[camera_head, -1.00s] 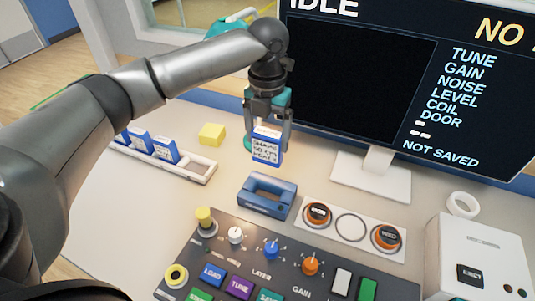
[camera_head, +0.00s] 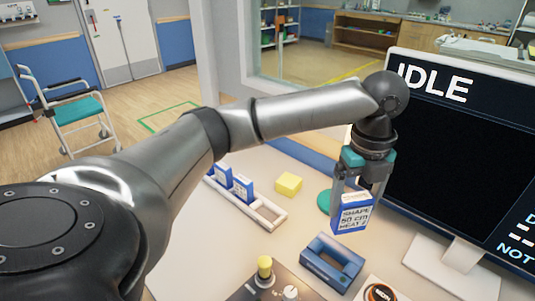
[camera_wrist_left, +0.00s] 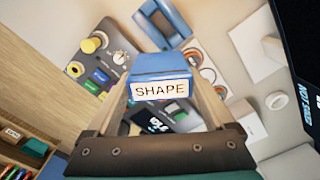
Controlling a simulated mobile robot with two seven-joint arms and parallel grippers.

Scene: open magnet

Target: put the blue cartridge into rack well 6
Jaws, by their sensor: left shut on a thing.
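My left gripper (camera_head: 355,197) is shut on a blue cartridge (camera_head: 352,215) with a white label reading "SHAPE". It holds the cartridge above the desk, near the blue slotted holder (camera_head: 318,272). In the left wrist view the cartridge (camera_wrist_left: 158,67) sits between the two fingers. The white rack (camera_head: 268,216) lies to the left of the gripper, with blue cartridges (camera_head: 243,189) standing in it. Wells at its near right end look empty. My arm hides the rack's left end, and I cannot read well numbers. My right gripper is not in view.
A yellow block (camera_head: 289,184) lies behind the rack, and a teal round thing (camera_head: 324,202) is beside the gripper. The monitor (camera_head: 455,150) stands close on the right. A control panel with knobs (camera_head: 264,271) is at the front. Desk between rack and holder is clear.

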